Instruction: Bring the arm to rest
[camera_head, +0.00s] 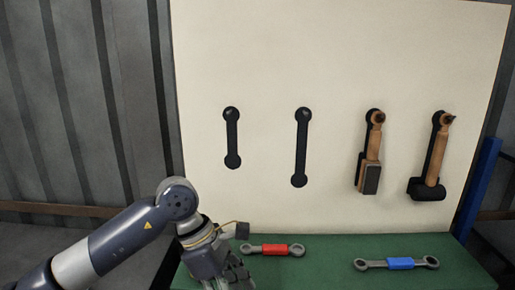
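My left arm comes in from the lower left, grey-blue with a light grey band. Its gripper (236,279) is at the bottom edge, over the left end of the green table. The gripper points down and its fingers are mostly cut off, so I cannot tell whether it is open or shut. A wrench with a red grip (270,249) lies on the table just right of this gripper. A wrench with a blue grip (399,263) lies further right. My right gripper is not in view.
A cream board (265,60) stands behind the green table (330,272). It bears two black wrench silhouettes (232,138) (300,147), a wooden-handled brush-like tool (371,155) and a hammer (432,160). A blue post (478,190) stands at right. Corrugated wall (80,100) fills the left.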

